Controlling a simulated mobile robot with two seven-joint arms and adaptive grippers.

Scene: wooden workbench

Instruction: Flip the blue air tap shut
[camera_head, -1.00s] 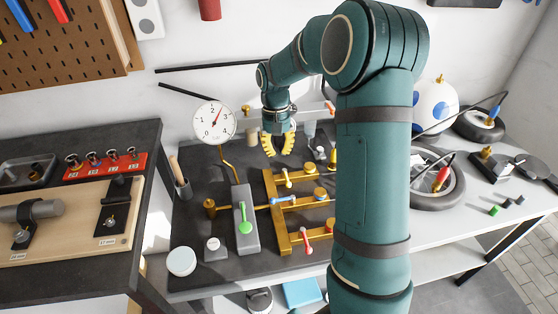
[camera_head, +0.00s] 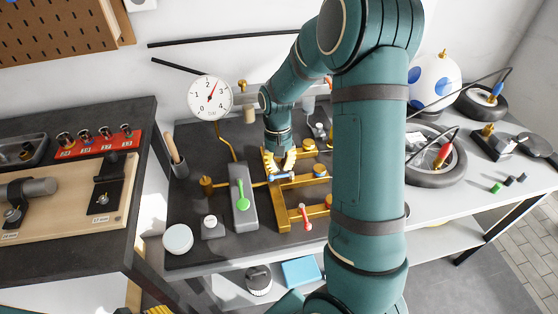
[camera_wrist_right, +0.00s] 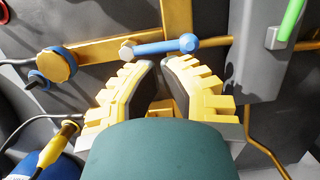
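The blue tap lever (camera_head: 283,176) sits on the brass manifold (camera_head: 282,212), in line with its branch pipe. In the right wrist view the blue lever (camera_wrist_right: 165,47) runs nearly level across the picture, just beyond my fingertips. My right gripper (camera_head: 279,160) has yellow ridged fingers and is right at the lever in the head view. In the right wrist view my right gripper (camera_wrist_right: 162,64) is open, with an empty gap between the dark finger pads. I cannot tell whether a fingertip touches the lever. My left gripper is not in view.
A green lever (camera_head: 241,192) on a grey block (camera_head: 243,213) stands left of the blue tap, and a red lever (camera_head: 305,216) nearer the front. A gauge (camera_head: 210,98) stands behind. A white round lid (camera_head: 178,239) lies front left. My right arm hides the manifold's right side.

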